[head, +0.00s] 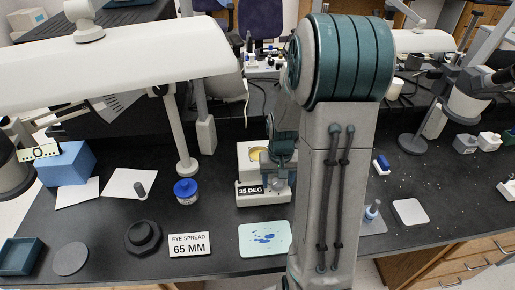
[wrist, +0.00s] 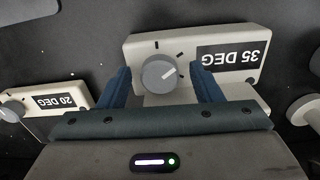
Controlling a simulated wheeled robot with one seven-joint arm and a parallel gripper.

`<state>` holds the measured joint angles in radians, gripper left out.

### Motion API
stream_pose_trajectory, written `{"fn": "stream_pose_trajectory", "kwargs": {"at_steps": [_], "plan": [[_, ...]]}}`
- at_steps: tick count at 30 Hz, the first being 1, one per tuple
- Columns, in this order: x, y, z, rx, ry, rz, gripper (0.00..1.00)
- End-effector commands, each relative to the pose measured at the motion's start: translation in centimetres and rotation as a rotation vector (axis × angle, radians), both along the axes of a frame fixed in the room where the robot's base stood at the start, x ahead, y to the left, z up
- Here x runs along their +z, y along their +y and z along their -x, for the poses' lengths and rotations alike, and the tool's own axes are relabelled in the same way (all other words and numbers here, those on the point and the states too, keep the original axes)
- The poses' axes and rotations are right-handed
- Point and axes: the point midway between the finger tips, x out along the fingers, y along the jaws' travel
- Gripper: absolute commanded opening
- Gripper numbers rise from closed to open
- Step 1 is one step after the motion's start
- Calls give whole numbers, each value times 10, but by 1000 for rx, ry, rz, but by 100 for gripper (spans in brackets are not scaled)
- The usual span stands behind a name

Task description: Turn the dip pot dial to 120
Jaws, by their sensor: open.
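A white box labelled 35 DEG (head: 243,201) stands mid-table, with a pot of yellow material (head: 256,153) in its top. In the wrist view the same box (wrist: 140,45) is upside down. No number 120 is readable. My gripper (wrist: 161,71) is open, one blue finger on each side of the dial; whether they touch it I cannot tell. In the head view my arm partly hides the box's right side.
A second white box labelled 20 DEG (wrist: 75,98), with its own dial (wrist: 11,111), is at left in the wrist view. A blue-lidded jar (head: 186,191), an EYE SPREAD 65 MM sign (head: 190,245) and a blue-stained white plate (head: 264,239) lie nearby. A lamp (head: 150,48) overhangs the left.

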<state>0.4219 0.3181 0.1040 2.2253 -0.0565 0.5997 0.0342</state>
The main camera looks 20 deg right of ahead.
Motion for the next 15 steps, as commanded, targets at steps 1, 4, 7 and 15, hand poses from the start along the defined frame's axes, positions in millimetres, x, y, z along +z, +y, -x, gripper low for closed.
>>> {"fn": "stream_pose_trajectory", "kwargs": {"at_steps": [1,4,7,15], "plan": [[3,-1,1,56,1,-1,59],[3,-2,1,181,2,-1,59],[6,-2,0,305,-1,0,59],[61,-1,-1,294,-4,5,59]]}}
